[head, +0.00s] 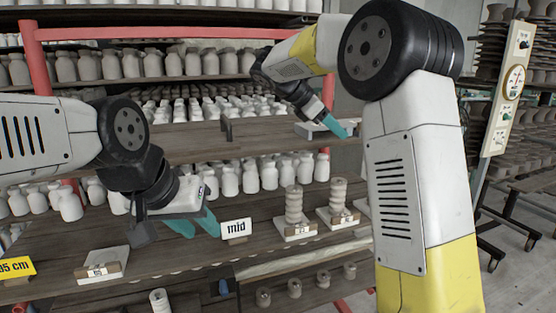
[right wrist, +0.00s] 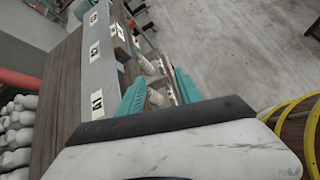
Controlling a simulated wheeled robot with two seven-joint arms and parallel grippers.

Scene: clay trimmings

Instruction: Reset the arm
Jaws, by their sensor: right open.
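My left gripper (head: 196,225) is at the left-centre of the head view, over the dark wooden shelf (head: 180,262). Its teal fingers are apart and nothing shows between them. My right gripper (head: 336,127) is higher and further right in the head view, in front of the upper shelf. In the right wrist view its teal fingers (right wrist: 160,92) are apart, with nothing held. Pale ringed clay stacks (right wrist: 157,97) show beyond and below the fingers. In the head view, two such stacks, a left one (head: 294,205) and a right one (head: 338,194), stand on small labelled boards.
A "mid" sign (head: 236,229) stands just right of my left gripper. A labelled board (head: 102,264) without a stack and a yellow "95 cm" sign (head: 17,267) are at the left. Pale bottles (head: 230,182) line the shelves behind. A gauge panel (head: 512,82) stands at the right.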

